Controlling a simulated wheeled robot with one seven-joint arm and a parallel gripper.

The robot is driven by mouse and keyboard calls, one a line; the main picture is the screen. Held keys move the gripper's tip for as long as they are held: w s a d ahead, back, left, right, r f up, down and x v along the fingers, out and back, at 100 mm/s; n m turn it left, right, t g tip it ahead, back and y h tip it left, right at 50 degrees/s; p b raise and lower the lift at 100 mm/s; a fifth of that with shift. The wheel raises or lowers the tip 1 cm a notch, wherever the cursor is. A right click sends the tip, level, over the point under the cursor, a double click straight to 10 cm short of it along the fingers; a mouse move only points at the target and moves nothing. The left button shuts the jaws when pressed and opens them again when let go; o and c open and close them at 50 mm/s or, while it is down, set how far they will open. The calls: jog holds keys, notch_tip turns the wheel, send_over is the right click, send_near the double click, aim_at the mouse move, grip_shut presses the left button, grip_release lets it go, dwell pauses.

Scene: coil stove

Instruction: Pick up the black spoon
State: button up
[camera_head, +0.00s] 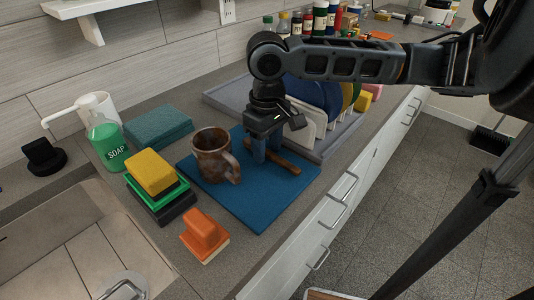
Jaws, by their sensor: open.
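My gripper (267,155) points down over the blue mat (255,208), its jaws open. Its fingertips are low, close to a brown, wooden-looking stick-like object (287,163) on the mat. The fingers hide part of this object, and I cannot tell whether they touch it or stand around it. I cannot make out a black spoon in this view; the brown object is the only long thin thing under the gripper.
A brown mug (213,157) stands on the mat just left of my gripper. A grey dish rack (324,147) with plates stands behind and to the right. Sponges (151,171), an orange scrubber (203,234) and a soap bottle (107,146) are at left, near the sink (75,245).

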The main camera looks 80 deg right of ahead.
grip_shut()
dwell(0.3)
jog(key=shift+r, duration=0.1)
